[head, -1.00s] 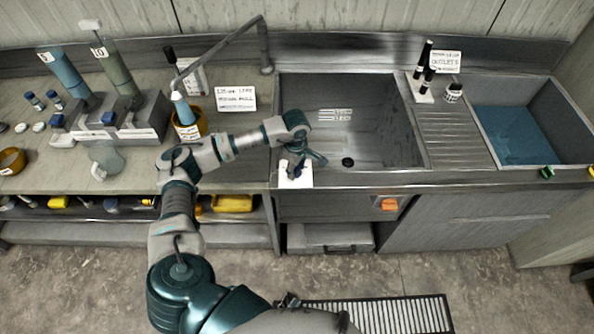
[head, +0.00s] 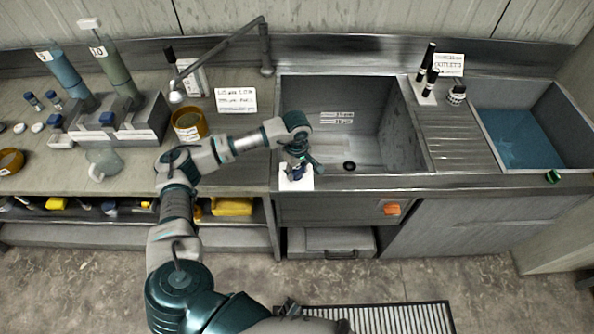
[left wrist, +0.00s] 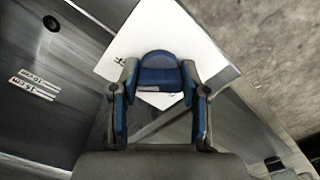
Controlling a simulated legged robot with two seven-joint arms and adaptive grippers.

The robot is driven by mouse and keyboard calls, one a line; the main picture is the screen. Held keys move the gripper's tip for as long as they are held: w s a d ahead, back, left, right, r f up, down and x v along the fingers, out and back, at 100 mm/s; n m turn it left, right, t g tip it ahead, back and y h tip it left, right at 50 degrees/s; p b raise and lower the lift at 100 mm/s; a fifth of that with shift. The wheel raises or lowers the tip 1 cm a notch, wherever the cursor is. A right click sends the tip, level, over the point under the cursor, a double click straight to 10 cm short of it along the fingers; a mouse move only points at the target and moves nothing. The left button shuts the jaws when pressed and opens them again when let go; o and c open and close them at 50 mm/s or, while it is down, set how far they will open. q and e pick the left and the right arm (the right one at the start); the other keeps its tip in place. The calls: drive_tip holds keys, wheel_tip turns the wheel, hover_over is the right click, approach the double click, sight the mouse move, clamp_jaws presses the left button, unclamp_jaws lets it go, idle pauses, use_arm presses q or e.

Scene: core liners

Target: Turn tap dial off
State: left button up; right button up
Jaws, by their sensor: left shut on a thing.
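The tap dial is a blue knob (left wrist: 160,75) on a white plate (left wrist: 118,62). The plate also shows at the front left edge of the sink in the head view (head: 296,184). My left gripper (head: 297,167) reaches down over the dial from the left. In the left wrist view its two fingers (left wrist: 160,98) are shut on the blue knob, one on each side. The tap spout (head: 177,97) hangs above a yellow-rimmed pot (head: 188,124), and no stream shows below it. My right gripper is not in view.
The grey sink basin (head: 375,135) lies just right of my left gripper. A second basin with blue water (head: 520,140) is farther right. A bottle rack (head: 140,125) and a clear jug (head: 103,162) stand on the left counter.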

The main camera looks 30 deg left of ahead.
sight(296, 169)
use_arm(q)
drive_tip(key=o, duration=1)
drive_tip(key=shift+w+a+r, duration=0.1)
drive_tip(key=shift+w+r, duration=0.05)
drive_tip(key=shift+o, duration=0.7)
wheel_tip(296, 169, up, 12)
drive_tip(key=shift+f, duration=0.2)
drive_tip(key=shift+a, duration=0.15)
